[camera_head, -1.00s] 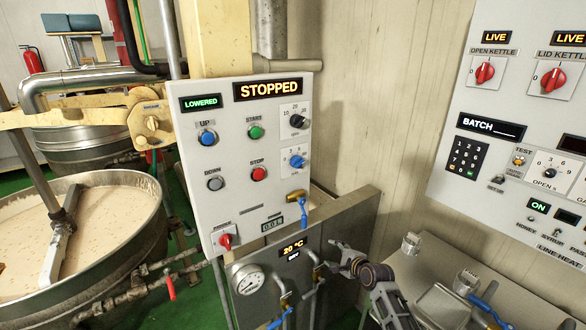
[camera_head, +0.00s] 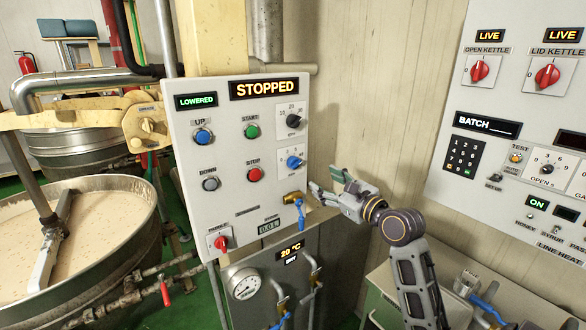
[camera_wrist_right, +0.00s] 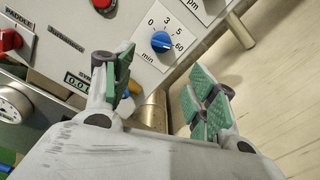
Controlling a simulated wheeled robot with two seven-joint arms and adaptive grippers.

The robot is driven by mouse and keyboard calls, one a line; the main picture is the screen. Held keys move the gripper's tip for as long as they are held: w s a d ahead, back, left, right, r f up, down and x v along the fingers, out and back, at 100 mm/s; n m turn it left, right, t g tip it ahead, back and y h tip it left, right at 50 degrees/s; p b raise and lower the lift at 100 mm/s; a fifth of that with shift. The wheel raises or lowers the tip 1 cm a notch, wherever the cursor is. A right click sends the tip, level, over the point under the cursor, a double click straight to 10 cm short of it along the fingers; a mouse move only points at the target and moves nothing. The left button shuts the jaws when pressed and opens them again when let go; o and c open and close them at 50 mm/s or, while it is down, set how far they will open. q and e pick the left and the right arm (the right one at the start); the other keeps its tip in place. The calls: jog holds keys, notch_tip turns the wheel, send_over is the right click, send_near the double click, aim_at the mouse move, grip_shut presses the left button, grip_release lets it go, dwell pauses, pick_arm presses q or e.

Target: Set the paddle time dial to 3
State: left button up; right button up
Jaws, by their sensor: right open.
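The blue dial (camera_head: 294,162) is on the right side of the grey control panel (camera_head: 225,185), below a black dial. In the right wrist view the blue dial (camera_wrist_right: 161,41) has a scale with 0, 3, 5, 60 and "min"; I cannot read its pointer setting surely. My right gripper (camera_head: 326,184) is open and empty, just right of the panel's edge, a little lower than the dial and apart from it. In the right wrist view the gripper's green-padded fingers (camera_wrist_right: 158,82) are spread, with the dial beyond the gap.
The panel shows STOPPED (camera_head: 265,88) and LOWERED. A brass valve with a blue handle (camera_head: 300,210) sits below the dial, near my gripper. A red PADDLE switch (camera_head: 221,242) is lower left. A kettle (camera_head: 120,250) stands left; another panel (camera_head: 450,90) hangs right.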

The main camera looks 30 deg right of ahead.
aim_at(298, 166)
pick_arm(q)
jog(key=shift+w, duration=0.2)
pick_arm(e)
jog(key=shift+w, duration=0.1)
jog(key=w, duration=0.4)
jog(key=w+p, duration=0.1)
jog(key=w, duration=0.2)
jog(key=w+a, duration=0.1)
jog(key=w, duration=0.3)
jog(key=shift+w, duration=0.3)
pick_arm(q)
jog(key=shift+s+d+r, duration=0.2)
jog(key=shift+d+r, duration=0.15)
jog(key=shift+d, duration=0.1)
jog(key=shift+s+d+r, duration=0.2)
jog(key=shift+d+r, duration=0.15)
jog(key=shift+d, duration=0.1)
pick_arm(e)
jog(key=shift+w, duration=1)
